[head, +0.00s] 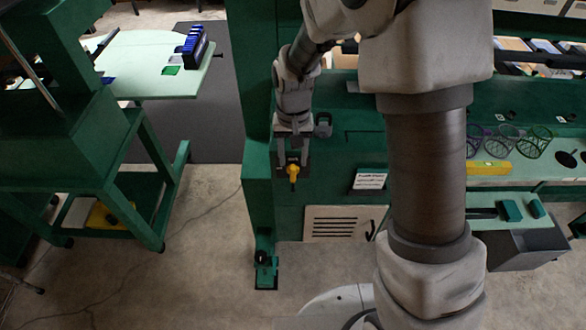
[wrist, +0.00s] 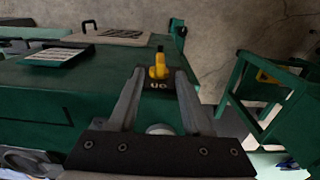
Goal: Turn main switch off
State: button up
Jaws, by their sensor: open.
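The main switch is a yellow knob (head: 293,173) on a small dark plate, on the green machine's upright face. In the wrist view the yellow knob (wrist: 159,68) stands out from its black base (wrist: 157,86), which has pale marks on it. My gripper (head: 292,158) is open and empty, pointing at the switch. In the wrist view the fingers of my gripper (wrist: 160,76) lie to either side of the knob, with a gap on both sides. I cannot tell how deep the fingertips reach along the knob, or whether they touch the plate.
A white label plate (head: 370,181) and a louvred vent panel (head: 341,222) are on the machine to the right and below. A green stand (head: 120,170) is at the left. A shelf with wire baskets (head: 500,142) is at the right. Bare floor lies between.

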aim_at(293, 167)
jog(key=shift+f, duration=2.8)
grip_shut()
